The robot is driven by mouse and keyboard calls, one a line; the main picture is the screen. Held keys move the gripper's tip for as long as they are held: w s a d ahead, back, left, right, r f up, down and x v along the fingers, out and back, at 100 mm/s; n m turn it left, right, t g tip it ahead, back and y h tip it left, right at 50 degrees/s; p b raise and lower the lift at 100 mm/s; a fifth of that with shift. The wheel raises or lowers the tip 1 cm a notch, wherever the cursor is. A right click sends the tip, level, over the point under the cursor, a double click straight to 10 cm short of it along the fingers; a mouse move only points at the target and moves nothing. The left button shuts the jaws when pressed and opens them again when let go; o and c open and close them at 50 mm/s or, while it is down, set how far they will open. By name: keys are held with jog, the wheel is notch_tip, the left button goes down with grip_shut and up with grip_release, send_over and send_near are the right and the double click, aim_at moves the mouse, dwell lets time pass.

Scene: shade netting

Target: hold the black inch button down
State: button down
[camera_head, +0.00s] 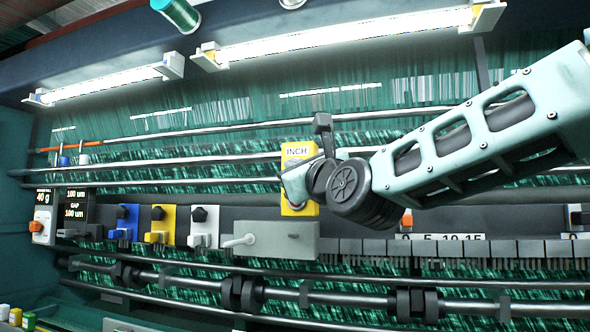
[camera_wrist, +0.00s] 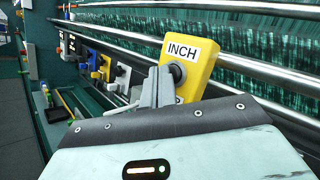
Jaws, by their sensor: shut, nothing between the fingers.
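The yellow INCH box (camera_wrist: 201,60) stands upright on the machine, with a white label reading INCH. It also shows in the head view (camera_head: 290,162), partly covered by my arm's end. The black inch button (camera_wrist: 178,73) sits below the label and shows just right of my fingertips in the wrist view. In the head view my wrist hides it. My gripper (camera_wrist: 158,82) is shut and empty, its grey fingers pointing at the box and overlapping its left edge. I cannot tell whether the fingertips touch the button or whether it is pressed in.
Blue (camera_head: 127,222), yellow (camera_head: 161,222) and white (camera_head: 203,226) blocks with black knobs line the rail to the left. A grey box with a lever (camera_head: 277,239) sits just below the INCH box. Long metal bars (camera_head: 180,160) run across, before green netting.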

jog(key=shift+s+a, duration=0.15)
jog(key=shift+s, duration=0.25)
jog(key=shift+s, duration=0.1)
jog(key=shift+s+a+b, duration=0.3)
jog(key=shift+s, duration=0.45)
jog(key=shift+s+a+b, duration=0.3)
jog(key=shift+s, duration=0.5)
jog(key=shift+s+a+b, duration=0.3)
jog(key=shift+s, duration=0.45)
jog(key=s+f+n+g, duration=0.4)
jog(key=f+n, duration=0.3)
jog(key=f, duration=0.3)
jog(key=s+f+n+g+h, duration=0.1)
jog(key=s+f+n+g, duration=0.3)
jog(key=f+n, duration=0.5)
jog(key=s+f+n+g, duration=0.4)
jog(key=f+n, duration=0.1)
jog(key=f, duration=0.7)
jog(key=s+d+f+n+g+h, duration=0.6)
jog(key=s+d+f+n, duration=0.6)
jog(key=s+f, duration=0.3)
jog(key=shift+s+d+n+g+h, duration=0.3)
jog(key=shift+s+d+g+h, duration=0.1)
jog(key=shift+s+d+g, duration=0.35)
